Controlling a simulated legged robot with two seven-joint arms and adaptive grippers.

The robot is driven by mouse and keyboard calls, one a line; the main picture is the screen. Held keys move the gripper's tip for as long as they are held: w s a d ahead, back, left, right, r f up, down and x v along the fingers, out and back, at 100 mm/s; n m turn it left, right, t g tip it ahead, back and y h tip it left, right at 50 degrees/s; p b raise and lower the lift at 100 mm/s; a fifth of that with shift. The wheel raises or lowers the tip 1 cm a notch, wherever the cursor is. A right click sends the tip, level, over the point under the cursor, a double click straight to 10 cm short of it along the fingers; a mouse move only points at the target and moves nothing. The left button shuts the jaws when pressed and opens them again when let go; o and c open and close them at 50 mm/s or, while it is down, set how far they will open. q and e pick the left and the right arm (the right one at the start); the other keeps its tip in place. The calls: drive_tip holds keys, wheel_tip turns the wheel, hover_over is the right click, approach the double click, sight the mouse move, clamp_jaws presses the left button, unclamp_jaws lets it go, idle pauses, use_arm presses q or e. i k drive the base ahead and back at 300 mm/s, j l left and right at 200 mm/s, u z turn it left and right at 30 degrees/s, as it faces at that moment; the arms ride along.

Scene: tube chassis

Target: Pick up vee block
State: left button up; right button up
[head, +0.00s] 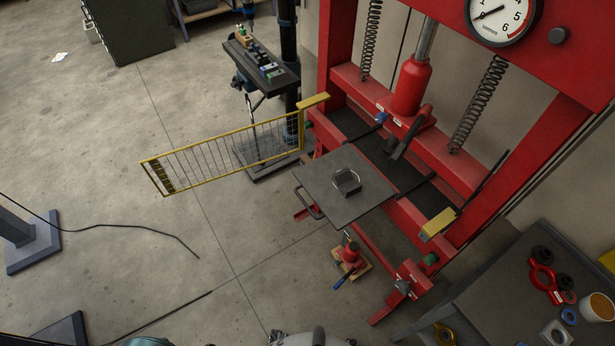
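The vee block (347,184) appears to be the small dark grey block on the flat grey plate (325,192) at the front of the red press. A thin pale curved line, perhaps a ring or a clamp, shows around its top; it is too small to tell. No gripper is seen at the block or the plate. Neither my left nor my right gripper can be made out in the head view.
The red press frame (450,270) rises behind the plate. A yellow mesh guard (225,155) stands open to the left. A small red jack (350,252) is below the plate. A dark bench (490,300) with rings and a cup is at right. A black cable (120,228) lies on the floor.

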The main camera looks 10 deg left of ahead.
sight(343, 179)
drive_tip(key=i+l+u, duration=0.15)
drive_tip(key=u, duration=1.25)
drive_tip(key=i+l, duration=0.1)
drive_tip(key=l, duration=0.25)
drive_tip(key=l+z, duration=0.15)
drive_tip(key=z, duration=0.3)
drive_tip(key=i+z, duration=0.15)
drive_tip(key=z, duration=0.25)
drive_tip(key=i+l+z, duration=0.1)
drive_tip(key=z, duration=0.35)
